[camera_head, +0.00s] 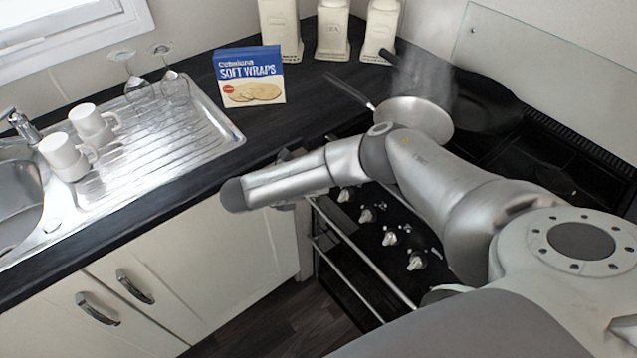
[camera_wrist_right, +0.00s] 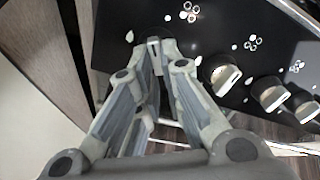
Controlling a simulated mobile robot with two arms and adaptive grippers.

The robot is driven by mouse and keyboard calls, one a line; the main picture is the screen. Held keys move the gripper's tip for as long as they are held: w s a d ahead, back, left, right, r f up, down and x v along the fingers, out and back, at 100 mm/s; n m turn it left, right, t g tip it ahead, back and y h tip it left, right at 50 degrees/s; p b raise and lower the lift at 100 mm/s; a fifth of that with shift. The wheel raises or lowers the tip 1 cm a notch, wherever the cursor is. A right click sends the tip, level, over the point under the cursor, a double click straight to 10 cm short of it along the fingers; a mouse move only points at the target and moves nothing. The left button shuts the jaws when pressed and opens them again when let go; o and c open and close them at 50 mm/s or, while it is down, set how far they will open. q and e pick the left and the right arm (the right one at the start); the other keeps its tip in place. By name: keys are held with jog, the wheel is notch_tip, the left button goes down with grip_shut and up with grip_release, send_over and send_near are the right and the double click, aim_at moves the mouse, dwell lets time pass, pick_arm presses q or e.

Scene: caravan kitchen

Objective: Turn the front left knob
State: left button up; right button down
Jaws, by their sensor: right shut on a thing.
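My right gripper (camera_wrist_right: 155,50) is at the stove's black control panel (camera_wrist_right: 120,30), by its left end. Its two fingers come together at the panel on a small pale knob, which they mostly cover. I take this for the front left knob; its turn angle cannot be told. More pale knobs sit to its right in the wrist view, the nearest beside the right finger (camera_wrist_right: 222,78). In the head view my right arm hides most of the gripper, and a row of knobs (camera_head: 366,213) shows below the arm. My left gripper is not in view.
A pan (camera_head: 415,117) stands on the hob with steam above it, and a dark pan (camera_head: 482,103) is behind. A rail (camera_head: 365,258) runs along the oven front. A soft wraps box (camera_head: 250,78), mugs (camera_head: 68,157) and canisters (camera_head: 333,30) stand on the left and back counter.

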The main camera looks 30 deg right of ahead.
jog(key=m, duration=0.6)
jog(key=shift+w+a+f, duration=0.1)
jog(key=shift+w+f, duration=0.1)
jog(key=shift+w, duration=0.1)
dwell(0.4)
jog(key=c, duration=1.6)
grip_release()
jog(key=shift+t, duration=0.3)
jog(key=shift+o, duration=0.2)
jog(key=shift+r, duration=0.1)
jog(key=w+v, duration=0.1)
jog(key=v, duration=1.1)
jog(key=shift+s, duration=0.4)
